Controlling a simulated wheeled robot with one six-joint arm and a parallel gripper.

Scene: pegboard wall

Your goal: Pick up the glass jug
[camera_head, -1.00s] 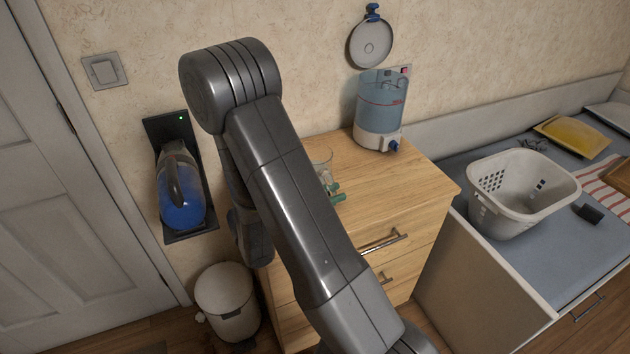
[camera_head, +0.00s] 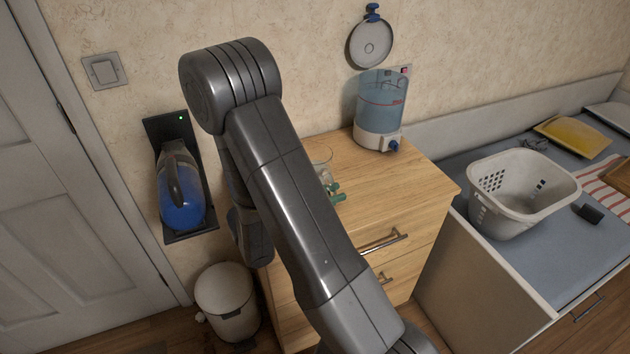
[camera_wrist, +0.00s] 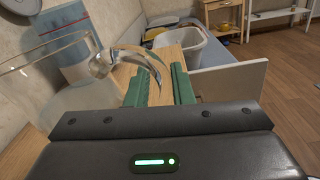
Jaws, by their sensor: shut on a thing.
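The clear glass jug (camera_head: 322,157) stands on the wooden drawer unit in the head view, its lower part hidden behind my arm. In the wrist view the jug (camera_wrist: 40,88) fills the left side, and its curved glass handle (camera_wrist: 138,53) reaches toward the green fingers. My gripper (camera_wrist: 158,88) is shut on the jug's handle, with one green finger on each side. In the head view the green tips of my gripper (camera_head: 335,192) show just right of my arm, below the jug's rim.
A water dispenser (camera_head: 381,105) stands behind on the wooden drawer unit (camera_head: 400,200), whose right part is bare. A white basket (camera_head: 515,205) sits on the blue-grey counter at right. A bin (camera_head: 226,298) and a wall-mounted blue vacuum (camera_head: 181,200) are at left.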

